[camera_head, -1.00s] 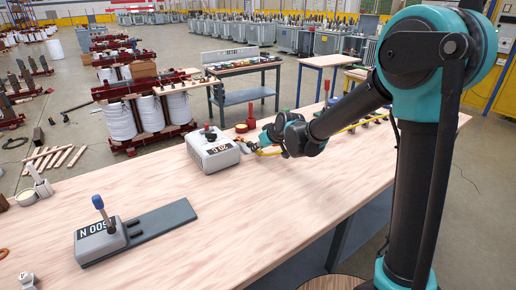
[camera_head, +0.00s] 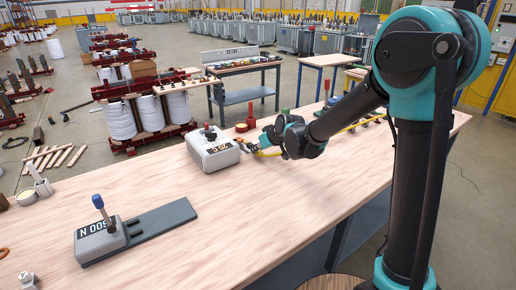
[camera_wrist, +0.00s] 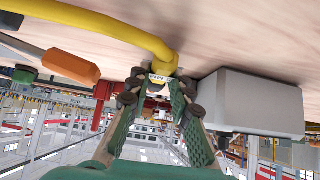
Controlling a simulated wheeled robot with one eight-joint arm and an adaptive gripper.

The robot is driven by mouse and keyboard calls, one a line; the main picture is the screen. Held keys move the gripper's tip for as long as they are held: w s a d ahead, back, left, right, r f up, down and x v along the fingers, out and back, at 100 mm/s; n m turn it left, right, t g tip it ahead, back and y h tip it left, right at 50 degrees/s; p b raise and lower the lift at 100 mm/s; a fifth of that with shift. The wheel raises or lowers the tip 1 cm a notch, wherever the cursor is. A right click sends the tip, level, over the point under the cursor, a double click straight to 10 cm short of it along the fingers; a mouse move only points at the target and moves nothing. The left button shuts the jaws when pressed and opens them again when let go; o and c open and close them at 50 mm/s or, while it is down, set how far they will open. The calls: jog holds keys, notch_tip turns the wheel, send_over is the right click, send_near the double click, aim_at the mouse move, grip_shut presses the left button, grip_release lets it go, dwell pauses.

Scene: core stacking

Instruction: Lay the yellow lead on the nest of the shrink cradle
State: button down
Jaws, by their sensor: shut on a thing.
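The yellow lead (camera_wrist: 110,22) runs across the top of the wrist view and bends down to the fingertips. It also shows in the head view (camera_head: 268,154) beside my gripper, and farther right along the bench beyond my arm. My gripper (camera_wrist: 158,86) is shut on the lead near a pale tag with dark marks. In the head view my gripper (camera_head: 251,147) is low over the bench, just right of a grey box with a dark knob (camera_head: 213,150). I cannot tell for sure which fixture is the shrink cradle or where its nest is.
The grey box stands close beside my gripper in the wrist view (camera_wrist: 250,102). A grey fixture with a blue-handled lever (camera_head: 100,240) and flat plate (camera_head: 160,225) sits at the front left. An orange-handled item (camera_wrist: 70,67) is near the lead. The middle bench (camera_head: 260,215) is clear.

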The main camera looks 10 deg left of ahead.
jog(key=shift+f, duration=0.6)
jog(key=c, duration=1.3)
grip_release()
jog(key=v, duration=1.2)
jog(key=shift+d, duration=0.1)
